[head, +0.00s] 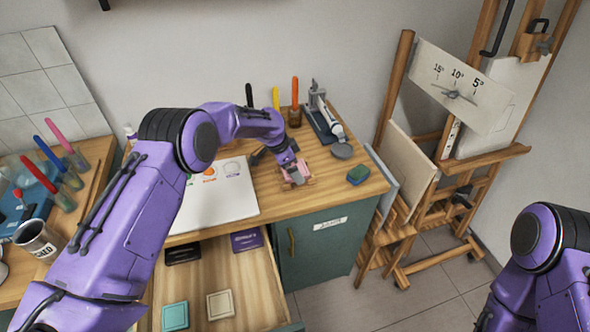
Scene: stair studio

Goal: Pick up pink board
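My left arm reaches across from the left, and its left gripper (292,177) points down at the wooden desk top. A small pink board (301,166) shows around the gripper's tip and is partly hidden by it. I cannot tell whether the fingers are around the board, or whether it rests on the desk or is lifted. My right arm shows at the lower right edge; its gripper is out of view.
A white sheet (228,197) lies left of the gripper. A green-and-blue sponge (358,174) sits to its right, with a clamp-like tool (325,118) behind. Below, an open drawer (246,285) holds several flat pieces. A wooden easel (440,190) stands at right.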

